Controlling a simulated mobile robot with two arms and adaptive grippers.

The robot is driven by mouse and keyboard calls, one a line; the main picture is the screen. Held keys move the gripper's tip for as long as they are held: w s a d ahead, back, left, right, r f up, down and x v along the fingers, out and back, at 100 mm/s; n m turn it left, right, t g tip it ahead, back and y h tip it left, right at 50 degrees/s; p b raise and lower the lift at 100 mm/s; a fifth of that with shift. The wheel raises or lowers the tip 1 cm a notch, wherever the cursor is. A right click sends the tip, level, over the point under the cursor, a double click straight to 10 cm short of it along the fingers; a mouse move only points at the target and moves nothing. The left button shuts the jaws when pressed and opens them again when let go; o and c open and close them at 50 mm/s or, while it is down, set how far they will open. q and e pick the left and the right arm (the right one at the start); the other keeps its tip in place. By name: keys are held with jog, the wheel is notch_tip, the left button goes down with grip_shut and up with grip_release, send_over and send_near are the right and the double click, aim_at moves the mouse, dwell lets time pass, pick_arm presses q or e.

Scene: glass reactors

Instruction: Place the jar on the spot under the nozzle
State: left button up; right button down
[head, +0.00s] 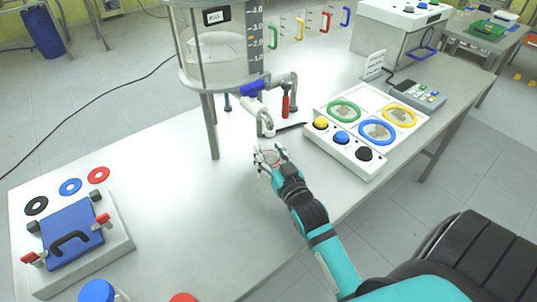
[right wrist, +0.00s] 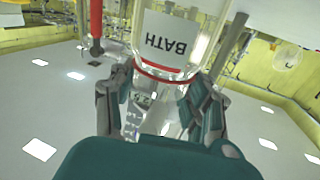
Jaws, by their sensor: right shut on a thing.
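The nozzle (head: 266,127) is a white elbow below the glass reactor (head: 216,50), with a blue piece and a red handle (head: 285,105). The jar is in front of the nozzle in the head view. I cannot make out the spot under it. My left gripper is out of view.
A white panel (head: 358,157) with coloured rings and buttons stands right of the gripper. A reactor leg (head: 212,130) stands to its left. A box with a blue lid (head: 72,230) is at the far left. The table between is mostly clear.

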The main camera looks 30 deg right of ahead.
jog(key=shift+s+r, duration=0.1)
jog(key=shift+s, duration=0.2)
jog(key=c, duration=1.1)
grip_release()
jog(key=shift+a, duration=0.1)
jog(key=o, duration=0.5)
jog(key=shift+f, duration=0.2)
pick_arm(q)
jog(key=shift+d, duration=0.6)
pick_arm(e)
jog(key=shift+r, duration=0.1)
